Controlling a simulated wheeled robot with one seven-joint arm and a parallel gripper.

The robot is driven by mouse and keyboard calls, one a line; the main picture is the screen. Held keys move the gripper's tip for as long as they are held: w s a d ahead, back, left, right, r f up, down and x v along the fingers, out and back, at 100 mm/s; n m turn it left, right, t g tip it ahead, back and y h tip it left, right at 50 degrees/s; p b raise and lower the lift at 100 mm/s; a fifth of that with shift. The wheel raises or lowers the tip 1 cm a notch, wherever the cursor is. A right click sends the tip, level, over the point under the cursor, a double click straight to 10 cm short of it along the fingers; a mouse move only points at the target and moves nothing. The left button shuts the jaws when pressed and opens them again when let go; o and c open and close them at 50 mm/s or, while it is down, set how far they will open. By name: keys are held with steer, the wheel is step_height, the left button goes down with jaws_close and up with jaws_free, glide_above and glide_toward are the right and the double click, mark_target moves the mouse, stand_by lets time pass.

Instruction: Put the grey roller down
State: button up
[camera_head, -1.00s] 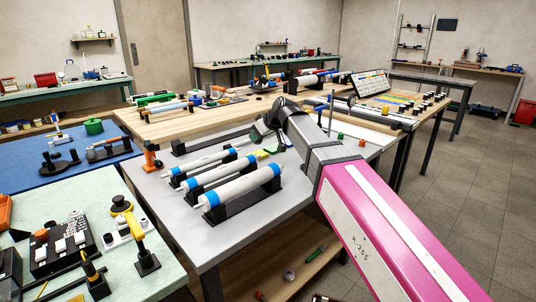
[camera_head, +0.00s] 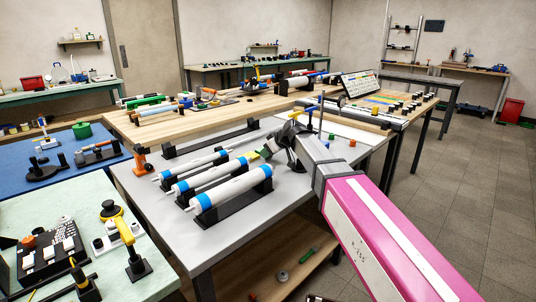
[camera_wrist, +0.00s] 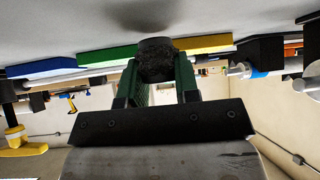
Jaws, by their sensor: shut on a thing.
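In the wrist view the green fingers of my gripper (camera_wrist: 159,84) are shut on a dark grey, rough-looking cylindrical thing, the grey roller (camera_wrist: 156,60). Its rounded end shows between the fingers, close to the grey tabletop, with a dark shadow beside it. I cannot tell whether it touches the tabletop. In the head view my gripper (camera_head: 272,150) is low over the grey table (camera_head: 240,228), right of the white rollers. The roller in it is not clearly visible there, being small and partly hidden by my wrist.
Several white rollers with blue ends, including a large one (camera_head: 235,187), lie in black cradles left of my gripper. A long black cradle (camera_head: 210,138) behind them looks empty. In the wrist view blue (camera_wrist: 45,65), green (camera_wrist: 105,57) and yellow (camera_wrist: 204,43) pieces lie nearby. The table's front is clear.

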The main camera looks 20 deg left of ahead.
steer(key=shift+f, duration=0.3)
steer(key=shift+f, duration=0.1)
steer(key=o, duration=0.9)
